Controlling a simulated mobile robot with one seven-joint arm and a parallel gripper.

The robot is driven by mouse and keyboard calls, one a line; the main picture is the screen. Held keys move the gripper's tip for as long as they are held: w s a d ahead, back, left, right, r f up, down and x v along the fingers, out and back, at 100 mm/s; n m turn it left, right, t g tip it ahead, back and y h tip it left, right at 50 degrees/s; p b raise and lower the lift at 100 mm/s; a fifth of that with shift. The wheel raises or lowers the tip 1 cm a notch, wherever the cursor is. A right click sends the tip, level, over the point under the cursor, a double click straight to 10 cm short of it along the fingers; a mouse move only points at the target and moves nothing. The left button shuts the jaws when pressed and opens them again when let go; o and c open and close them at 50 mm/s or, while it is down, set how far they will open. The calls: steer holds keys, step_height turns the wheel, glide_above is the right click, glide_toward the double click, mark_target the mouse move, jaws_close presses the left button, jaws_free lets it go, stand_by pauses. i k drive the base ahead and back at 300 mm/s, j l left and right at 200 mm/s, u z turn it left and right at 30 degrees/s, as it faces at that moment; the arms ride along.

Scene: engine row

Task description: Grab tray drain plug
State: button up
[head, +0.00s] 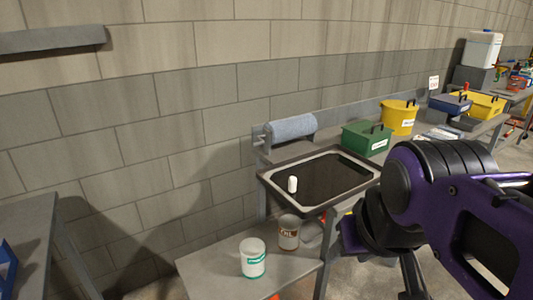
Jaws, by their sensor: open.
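A shallow black tray (270,183) with a pale grey rim sits on a grey bench near the middle of the head view. A small white, rounded plug-like piece (292,184) stands upright at the tray's left side; it is the only thing there that looks like the drain plug. My purple and black arm fills the right of the view, to the right of the tray and nearer to me. It covers the space beside the tray's right front. I cannot make out the gripper's fingers, and nothing of mine touches the white piece.
A blue roll (291,128) lies behind the tray. A green bin (366,138) and a yellow bucket (398,117) stand at its back right. Two cans, one white and green (252,258) and one brown-labelled (288,232), stand on the lower shelf (205,268). A block wall runs behind.

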mark_target(292, 182)
steer(key=u, duration=1.35)
steer(key=l+u, duration=0.15)
steer(key=u, duration=0.35)
steer(key=l+u, duration=0.15)
steer(key=u, duration=0.35)
steer(key=k+l, duration=0.1)
steer(key=l, duration=0.4)
steer(key=k+l, duration=0.1)
steer(key=l, duration=0.35)
steer(key=k+l, duration=0.1)
steer(key=l, duration=0.4)
steer(key=k+j+z, duration=0.15)
steer(key=j, duration=0.15)
steer(key=k+j+z, duration=0.15)
steer(key=i+l+u, duration=0.15)
steer(key=l, duration=0.25)
steer(key=i+l+u, duration=0.1)
steer(key=l, duration=0.25)
